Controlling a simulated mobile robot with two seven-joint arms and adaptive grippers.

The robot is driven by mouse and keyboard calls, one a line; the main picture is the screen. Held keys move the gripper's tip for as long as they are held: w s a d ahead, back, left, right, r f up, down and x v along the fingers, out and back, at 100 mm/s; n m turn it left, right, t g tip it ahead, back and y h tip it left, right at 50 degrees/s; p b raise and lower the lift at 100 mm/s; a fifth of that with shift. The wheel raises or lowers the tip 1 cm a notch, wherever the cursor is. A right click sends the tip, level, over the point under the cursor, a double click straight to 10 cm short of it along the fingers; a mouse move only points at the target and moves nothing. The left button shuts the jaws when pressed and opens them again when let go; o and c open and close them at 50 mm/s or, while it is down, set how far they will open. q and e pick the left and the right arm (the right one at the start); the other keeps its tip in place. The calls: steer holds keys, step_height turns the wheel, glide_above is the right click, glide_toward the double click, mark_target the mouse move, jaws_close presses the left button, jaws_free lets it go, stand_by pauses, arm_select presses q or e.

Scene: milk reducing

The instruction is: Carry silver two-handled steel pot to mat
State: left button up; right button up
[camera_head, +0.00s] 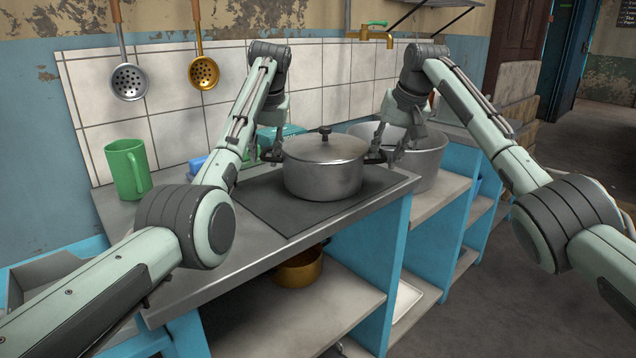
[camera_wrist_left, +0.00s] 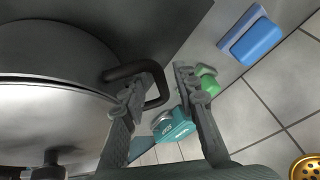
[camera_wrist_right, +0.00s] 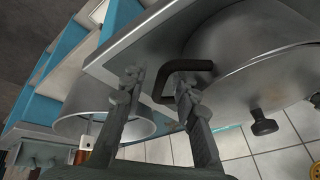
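The silver steel pot (camera_head: 323,172) with its lid stands upright over the right part of the dark mat (camera_head: 273,214) on the counter. It appears to rest there. My left gripper (camera_head: 272,155) is at its left handle. In the left wrist view that dark handle (camera_wrist_left: 159,80) lies between the spread fingers (camera_wrist_left: 158,88), with a gap visible. My right gripper (camera_head: 383,156) is at the right handle. In the right wrist view the handle (camera_wrist_right: 164,84) lies between the spread fingers (camera_wrist_right: 158,92). Neither gripper looks closed on its handle.
A large open steel pot (camera_head: 421,162) stands just right, behind my right gripper. A green mug (camera_head: 127,168) is at the counter's left. A blue sponge (camera_wrist_left: 252,39) and a teal item (camera_wrist_left: 173,126) lie near the wall. A brass pot (camera_head: 300,270) is on the shelf below.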

steer(key=shift+d+r, duration=0.1)
steer(key=shift+r, duration=0.1)
arm_select(q)
steer(key=v, duration=1.2)
arm_select(e)
steer(key=v, duration=1.1)
steer(key=shift+s+r, duration=0.25)
steer(key=shift+r, duration=0.05)
arm_select(q)
steer(key=shift+s+f, duration=0.1)
arm_select(e)
steer(key=shift+d+f, duration=0.1)
